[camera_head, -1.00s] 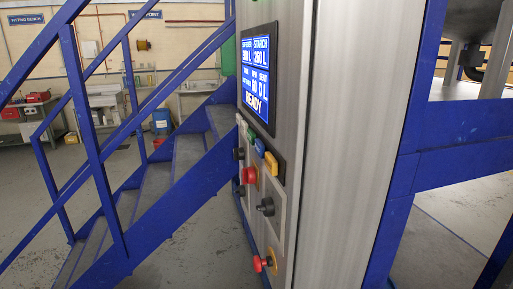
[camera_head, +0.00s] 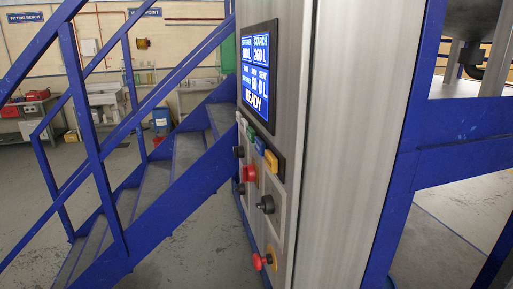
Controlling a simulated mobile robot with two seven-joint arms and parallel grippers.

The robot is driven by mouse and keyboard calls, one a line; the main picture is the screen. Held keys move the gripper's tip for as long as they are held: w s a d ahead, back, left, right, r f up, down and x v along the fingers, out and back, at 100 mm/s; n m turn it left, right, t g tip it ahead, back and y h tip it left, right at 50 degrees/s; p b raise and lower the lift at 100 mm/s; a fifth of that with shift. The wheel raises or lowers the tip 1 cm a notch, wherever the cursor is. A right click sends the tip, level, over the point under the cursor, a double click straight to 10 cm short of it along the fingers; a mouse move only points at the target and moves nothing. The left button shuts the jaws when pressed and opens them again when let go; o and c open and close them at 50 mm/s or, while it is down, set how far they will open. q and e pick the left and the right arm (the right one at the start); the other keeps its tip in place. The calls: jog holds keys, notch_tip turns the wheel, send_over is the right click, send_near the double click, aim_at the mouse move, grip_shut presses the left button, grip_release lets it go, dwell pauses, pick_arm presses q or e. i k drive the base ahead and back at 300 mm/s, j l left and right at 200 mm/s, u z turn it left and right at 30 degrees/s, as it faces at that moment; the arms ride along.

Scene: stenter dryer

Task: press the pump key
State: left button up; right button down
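The control panel is on the left face of a grey metal cabinet (camera_head: 350,150), seen at a steep angle. Its lit blue screen (camera_head: 257,75) shows figures and the word READY. Below the screen is a row of small coloured keys: a white one at the left, a green key (camera_head: 250,134), a blue key (camera_head: 260,145) and an orange key (camera_head: 271,161). I cannot read any label that tells which is the pump key. Under them are a red button (camera_head: 249,174), black knobs (camera_head: 266,204) and a lower red button on yellow (camera_head: 261,262). Neither of my grippers is in view.
A blue metal staircase (camera_head: 150,195) with railings stands directly left of the cabinet. Blue frame beams (camera_head: 465,145) run at the right. Benches, a sink and a blue drum (camera_head: 161,121) stand at the back wall. Grey floor (camera_head: 205,235) is open in front.

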aim_at(260, 145)
jog(key=z, duration=0.45)
jog(key=j+z, duration=0.35)
jog(key=j, duration=0.2)
jog(key=j+z, duration=0.4)
jog(key=j, duration=0.7)
jog(key=k+j+z, duration=0.1)
jog(key=j, duration=0.95)
jog(key=k+z, duration=0.05)
